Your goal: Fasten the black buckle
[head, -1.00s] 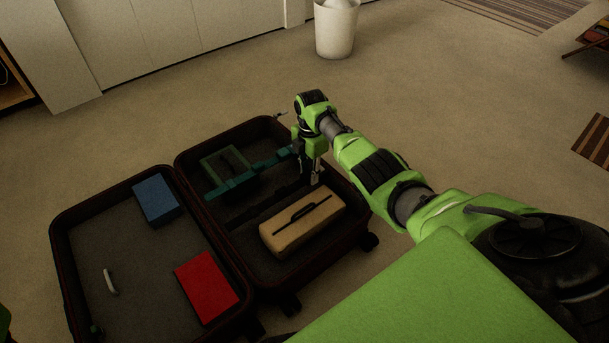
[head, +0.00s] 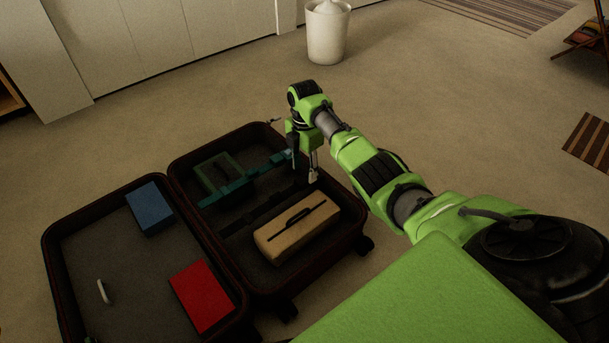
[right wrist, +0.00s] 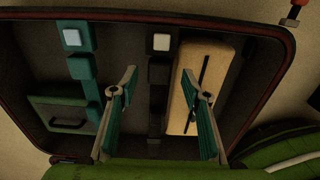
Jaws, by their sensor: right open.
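The open suitcase lies on the floor with a black strap (head: 238,222) across its right half. In the right wrist view the black buckle shows as a black piece with a white button (right wrist: 161,42) and a black block (right wrist: 158,73) just below it. I cannot tell whether the two are joined. My right gripper (right wrist: 158,95) is open and empty, its fingers apart on either side of the black strap's line. In the head view my right gripper (head: 305,175) is over the suitcase's right half, and it hides part of the black strap. My left gripper is out of view.
A tan case (head: 298,228) lies on the other side. Blue (head: 150,207) and red boxes (head: 202,296) lie in the left half (head: 120,250).

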